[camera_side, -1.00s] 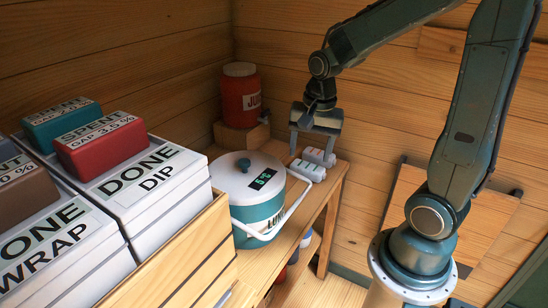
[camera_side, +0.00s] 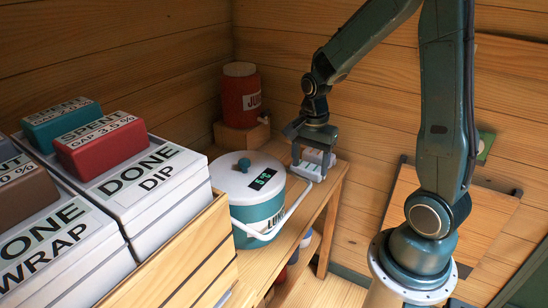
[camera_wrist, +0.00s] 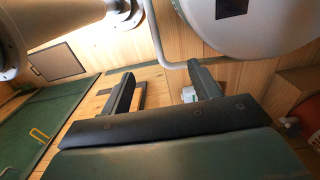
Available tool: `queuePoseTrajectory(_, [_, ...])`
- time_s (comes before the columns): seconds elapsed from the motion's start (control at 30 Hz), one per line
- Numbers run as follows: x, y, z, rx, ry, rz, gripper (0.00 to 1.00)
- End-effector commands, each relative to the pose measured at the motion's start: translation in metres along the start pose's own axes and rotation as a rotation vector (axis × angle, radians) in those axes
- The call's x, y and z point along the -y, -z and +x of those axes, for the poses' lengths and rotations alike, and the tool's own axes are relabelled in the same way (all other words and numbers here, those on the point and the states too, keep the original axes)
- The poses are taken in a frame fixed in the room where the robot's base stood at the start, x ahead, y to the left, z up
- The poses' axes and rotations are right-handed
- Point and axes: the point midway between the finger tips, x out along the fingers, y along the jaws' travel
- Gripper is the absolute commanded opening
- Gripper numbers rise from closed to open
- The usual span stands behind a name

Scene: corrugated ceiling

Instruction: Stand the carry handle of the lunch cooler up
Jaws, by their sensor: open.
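The lunch cooler (camera_side: 258,214) is a round teal tub with a white lid, a teal knob and a dark display. It stands on the wooden bench. Its white carry handle (camera_side: 297,204) is folded down, sloping around the front and right of the tub. In the wrist view the handle (camera_wrist: 157,40) is a bent white bar ahead of my fingers, beside the pale lid (camera_wrist: 262,32). My gripper (camera_side: 312,157) is open and empty, right of and behind the cooler, apart from the handle. Both fingers show in the wrist view (camera_wrist: 163,85).
Small white containers (camera_side: 309,170) lie on the bench beneath or behind my gripper. A red juice jug (camera_side: 240,95) stands on a wooden block (camera_side: 241,136) at the back. White DONE boxes (camera_side: 150,180) and a wooden crate wall (camera_side: 185,262) crowd the cooler's left.

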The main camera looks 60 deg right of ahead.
Motion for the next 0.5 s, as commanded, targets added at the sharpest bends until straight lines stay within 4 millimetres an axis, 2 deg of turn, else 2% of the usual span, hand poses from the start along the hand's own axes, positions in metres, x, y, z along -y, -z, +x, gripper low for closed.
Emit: queuePoseTrajectory(0.5, [-0.001,0.000,0.035,0.001,-0.003,-0.001,0.62])
